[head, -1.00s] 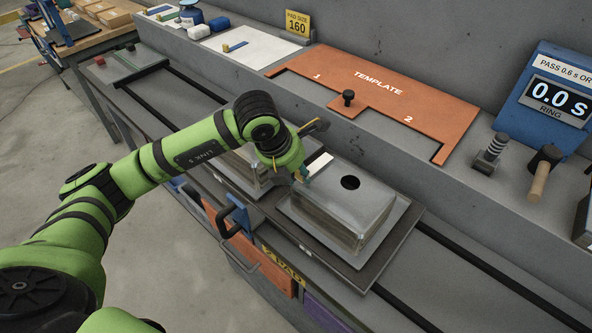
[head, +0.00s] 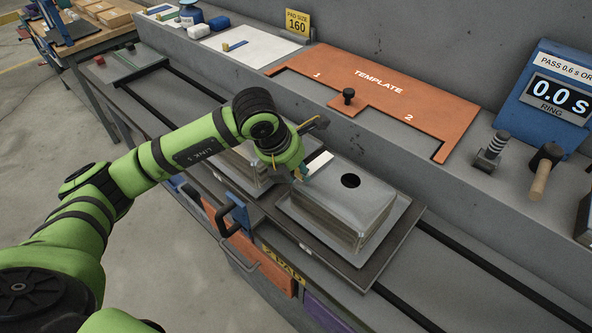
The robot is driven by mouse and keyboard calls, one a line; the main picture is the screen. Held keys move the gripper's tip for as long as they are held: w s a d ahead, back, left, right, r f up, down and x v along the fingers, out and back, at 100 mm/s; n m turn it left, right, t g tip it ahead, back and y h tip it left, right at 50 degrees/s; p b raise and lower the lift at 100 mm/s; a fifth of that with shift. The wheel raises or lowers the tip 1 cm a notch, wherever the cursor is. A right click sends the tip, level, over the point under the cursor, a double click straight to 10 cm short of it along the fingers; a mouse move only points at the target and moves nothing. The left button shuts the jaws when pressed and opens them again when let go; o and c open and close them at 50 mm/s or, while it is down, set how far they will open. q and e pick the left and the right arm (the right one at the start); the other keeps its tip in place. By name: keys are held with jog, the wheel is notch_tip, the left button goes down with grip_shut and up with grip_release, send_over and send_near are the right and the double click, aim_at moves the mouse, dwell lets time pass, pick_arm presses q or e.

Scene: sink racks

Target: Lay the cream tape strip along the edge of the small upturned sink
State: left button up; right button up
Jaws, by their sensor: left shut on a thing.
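An upturned steel sink (head: 365,202) with a round dark hole in its top sits on a dark rack. A second upturned sink (head: 232,160) stands left of it, mostly hidden behind my left arm. A pale cream strip (head: 319,162) shows at the left back edge of the right sink's top. My left gripper (head: 302,173) is shut on this strip at that edge, with a small teal part showing at its tip. I cannot tell whether the strip lies flat on the steel. My right gripper is not in view.
An orange template (head: 440,105) lies on the ledge behind the sinks, with a black knob (head: 348,96). A blue timer (head: 550,95) reads 0.0 S at the right. Dark rails (head: 480,275) run along the bench. Orange and purple bins sit below the front edge.

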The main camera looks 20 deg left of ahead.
pick_arm(q)
jog(key=shift+f, duration=0.1)
jog(key=o, duration=1)
jog(key=shift+f, duration=0.1)
jog(key=shift+a, duration=0.1)
jog(key=o, duration=0.6)
notch_tip(320, 180, up, 7)
jog(key=p, duration=0.3)
jog(key=shift+p, duration=0.35)
dwell(0.7)
